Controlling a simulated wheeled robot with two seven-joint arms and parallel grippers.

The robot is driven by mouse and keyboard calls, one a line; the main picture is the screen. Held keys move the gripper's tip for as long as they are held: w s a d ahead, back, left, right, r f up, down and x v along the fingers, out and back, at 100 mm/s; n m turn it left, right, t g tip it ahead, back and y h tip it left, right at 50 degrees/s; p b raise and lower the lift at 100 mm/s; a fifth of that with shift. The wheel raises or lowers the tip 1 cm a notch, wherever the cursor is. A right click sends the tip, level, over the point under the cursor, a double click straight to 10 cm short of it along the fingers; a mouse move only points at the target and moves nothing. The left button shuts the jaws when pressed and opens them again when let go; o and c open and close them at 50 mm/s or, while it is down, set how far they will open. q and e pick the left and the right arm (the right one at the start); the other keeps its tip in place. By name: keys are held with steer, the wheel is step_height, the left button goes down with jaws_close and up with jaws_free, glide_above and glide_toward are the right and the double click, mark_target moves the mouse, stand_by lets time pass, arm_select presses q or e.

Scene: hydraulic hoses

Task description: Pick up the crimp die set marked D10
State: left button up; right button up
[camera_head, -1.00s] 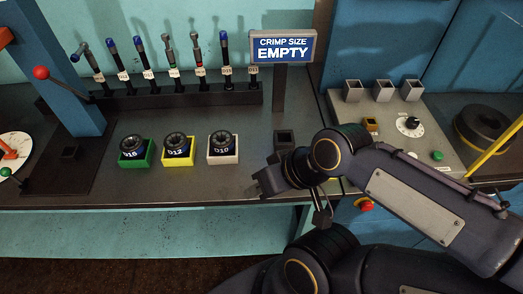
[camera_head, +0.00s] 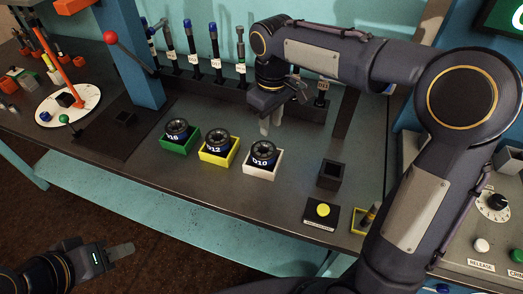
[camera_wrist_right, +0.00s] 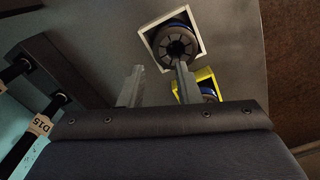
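The D10 crimp die set (camera_head: 263,154) is a dark ring with a blue, white-lettered band, upright in a white square holder (camera_head: 260,171). The right wrist view shows it from above (camera_wrist_right: 176,43) in the white holder (camera_wrist_right: 148,32). My right gripper (camera_head: 268,126) hangs fingers down above and behind the D10 die, apart from it. In the right wrist view its two fingers (camera_wrist_right: 160,88) are apart with nothing between them. My left gripper (camera_head: 124,250) is low at the front left, away from the dies; its finger gap is unclear.
The D12 die (camera_head: 217,141) sits in a yellow holder (camera_head: 217,159), and another die (camera_head: 177,129) in a green holder (camera_head: 180,146), left of D10. A rack (camera_head: 205,90) of tagged tools stands behind. A dark square cup (camera_head: 331,174) and yellow button (camera_head: 323,210) are to the right.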

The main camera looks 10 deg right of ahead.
mark_target(269, 144)
step_height(269, 144, down, 7)
steer(key=shift+w+f, duration=0.1)
steer(key=shift+f, duration=0.1)
stand_by(0.3)
steer(key=shift+r, duration=0.1)
jaws_close()
